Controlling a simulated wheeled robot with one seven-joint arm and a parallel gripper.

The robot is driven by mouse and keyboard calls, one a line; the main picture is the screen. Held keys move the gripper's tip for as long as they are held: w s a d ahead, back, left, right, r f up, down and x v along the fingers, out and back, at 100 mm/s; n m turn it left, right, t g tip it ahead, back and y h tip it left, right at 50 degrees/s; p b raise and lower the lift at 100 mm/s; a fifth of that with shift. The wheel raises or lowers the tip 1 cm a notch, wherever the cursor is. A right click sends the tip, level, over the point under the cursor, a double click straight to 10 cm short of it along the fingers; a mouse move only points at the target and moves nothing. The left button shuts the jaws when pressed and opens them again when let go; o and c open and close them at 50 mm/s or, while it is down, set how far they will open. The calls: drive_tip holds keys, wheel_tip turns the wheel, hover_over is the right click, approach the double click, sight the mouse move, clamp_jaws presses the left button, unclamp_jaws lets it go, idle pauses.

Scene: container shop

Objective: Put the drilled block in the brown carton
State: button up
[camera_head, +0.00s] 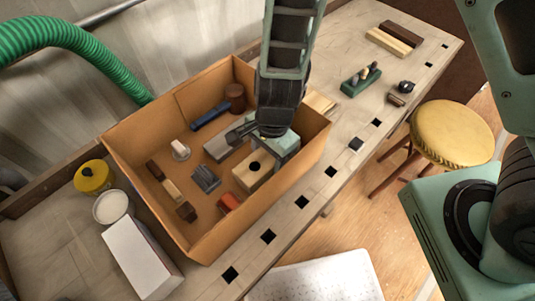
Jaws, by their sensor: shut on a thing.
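The brown carton (140,178) stands open on the workbench, with several small objects on its floor. My gripper (266,153) reaches down into the carton's right part. It is shut on the drilled block (247,180), a pale wooden block with a round dark hole in its face. The block is inside the carton's walls as seen from here. Whether it touches the carton floor I cannot tell. The gripper hides part of the block's upper right side.
In the carton are a brown cylinder (235,97), a blue bar (211,116), a grey finned piece (206,179) and a red-orange piece (229,202). A yellow tin (93,177) and a white box (140,258) stand outside at left. A yellow stool (453,133) is at right.

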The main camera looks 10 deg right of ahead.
drive_tip(key=o, duration=1.2)
wheel_tip(320, 180, up, 12)
drive_tip(key=d+p, duration=0.1)
drive_tip(key=p, duration=0.3)
drive_tip(key=s+d+r+n, duration=0.3)
drive_tip(key=s+r+n, duration=0.2)
drive_tip(key=n, duration=0.4)
drive_tip(key=s+d+r+n, duration=0.3)
drive_tip(key=s+r+n, duration=0.2)
drive_tip(key=r+n, duration=0.3)
drive_tip(key=shift+d+r+n+t+h, duration=0.2)
drive_tip(key=shift+n+t+h, duration=0.15)
drive_tip(key=shift+n, duration=0.65)
